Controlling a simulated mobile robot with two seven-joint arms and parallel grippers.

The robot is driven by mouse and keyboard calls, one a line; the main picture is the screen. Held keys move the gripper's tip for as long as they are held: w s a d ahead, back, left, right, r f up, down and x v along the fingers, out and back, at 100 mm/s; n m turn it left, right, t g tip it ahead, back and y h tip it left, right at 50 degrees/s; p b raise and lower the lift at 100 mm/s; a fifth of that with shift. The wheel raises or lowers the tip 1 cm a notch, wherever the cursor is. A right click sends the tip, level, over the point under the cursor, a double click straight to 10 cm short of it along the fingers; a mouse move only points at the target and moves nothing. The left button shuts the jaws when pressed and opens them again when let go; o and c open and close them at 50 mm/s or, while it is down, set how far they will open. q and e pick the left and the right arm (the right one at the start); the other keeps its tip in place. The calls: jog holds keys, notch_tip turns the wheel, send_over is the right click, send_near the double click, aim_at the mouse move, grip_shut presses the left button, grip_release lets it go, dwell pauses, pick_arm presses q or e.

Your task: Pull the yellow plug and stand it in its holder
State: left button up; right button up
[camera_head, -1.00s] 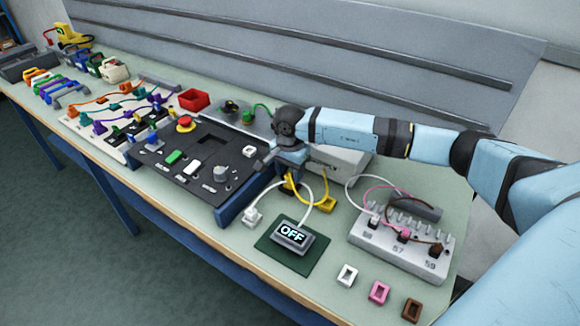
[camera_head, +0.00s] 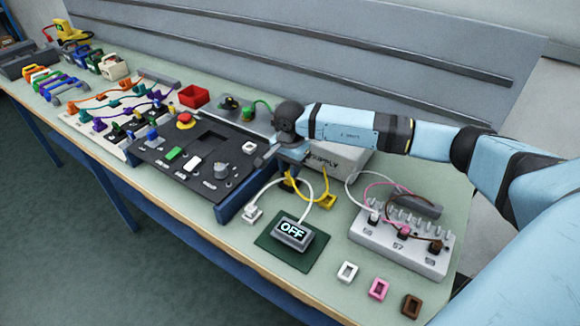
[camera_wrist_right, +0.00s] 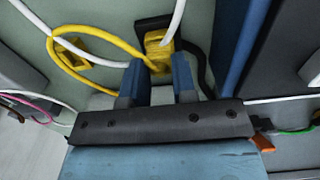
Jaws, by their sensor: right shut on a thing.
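The yellow plug (camera_wrist_right: 158,45) sits between the two blue fingers of my right gripper (camera_wrist_right: 158,82) in the right wrist view. The gripper is shut on it. In the head view my right gripper (camera_head: 289,163) hangs over the table beside the dark panel, and a little yellow shows beneath it. A yellow cable loops from the plug past the yellow holder (camera_head: 326,201). The holder also shows in the right wrist view (camera_wrist_right: 75,46), apart from the plug. I cannot tell whether the plug is still seated. My left gripper is not in view.
A display box reading OFF (camera_head: 292,232) stands on a green mat (camera_head: 310,262). A grey terminal block (camera_head: 400,243) with several posts stands right. White (camera_head: 347,272), pink (camera_head: 378,290) and brown (camera_head: 412,307) holders line the front edge. White and black cables run close to the gripper.

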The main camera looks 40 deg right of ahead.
jog(key=shift+r+p, duration=1)
jog(key=shift+r, duration=1.45)
jog(key=shift+r, duration=0.15)
jog(key=s+d, duration=0.4)
jog(key=s, duration=0.7)
jog(key=shift+d, duration=0.25)
